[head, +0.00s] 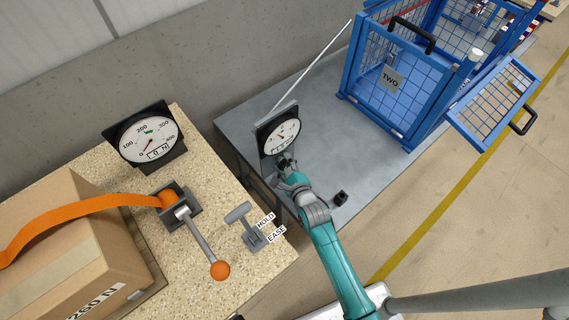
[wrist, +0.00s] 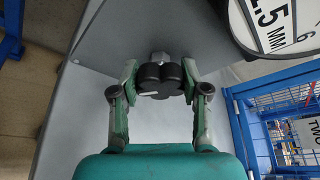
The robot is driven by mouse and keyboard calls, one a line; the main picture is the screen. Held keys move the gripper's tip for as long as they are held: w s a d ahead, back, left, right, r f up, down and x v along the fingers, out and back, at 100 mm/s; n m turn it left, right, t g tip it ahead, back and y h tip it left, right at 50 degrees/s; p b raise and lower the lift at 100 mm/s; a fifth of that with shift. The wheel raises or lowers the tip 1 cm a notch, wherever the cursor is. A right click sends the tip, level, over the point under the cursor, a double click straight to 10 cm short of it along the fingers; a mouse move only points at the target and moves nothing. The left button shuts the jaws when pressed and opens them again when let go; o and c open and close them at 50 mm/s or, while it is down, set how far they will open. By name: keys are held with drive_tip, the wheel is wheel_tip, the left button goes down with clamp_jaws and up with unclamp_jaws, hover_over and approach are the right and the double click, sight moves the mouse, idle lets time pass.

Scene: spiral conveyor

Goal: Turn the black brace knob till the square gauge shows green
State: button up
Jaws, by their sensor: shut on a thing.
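The black lobed knob (wrist: 160,79) sits between the two fingers of my gripper (wrist: 160,84) in the wrist view. The gripper is shut on it, with a finger on each side. A pale line shows on the knob's left lobe. In the head view my gripper (head: 286,164) is just below a round-faced dial (head: 283,134) in a dark housing, and it hides the knob. This dial has a red needle, and I see no clear green on it. Its lower part, reading 2.5 MM, shows in the wrist view (wrist: 272,22).
A second dial (head: 147,137) on the left speckled bench has a green mark and reads 0 N. Beside it are an orange-knobbed lever (head: 220,270), a HOLD/EASE lever (head: 240,214) and a strapped carton (head: 75,240). A blue cage (head: 398,85) stands right; a small black block (head: 341,198) lies on the grey table.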

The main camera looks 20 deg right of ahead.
drive_tip(key=shift+f+n, duration=0.1)
drive_tip(key=shift+n, duration=0.4)
idle(0.4)
drive_tip(key=o, duration=1.1)
drive_tip(key=shift+o, duration=0.2)
drive_tip(key=v, duration=1.2)
drive_tip(key=shift+f, duration=0.15)
drive_tip(key=shift+s+a, duration=0.1)
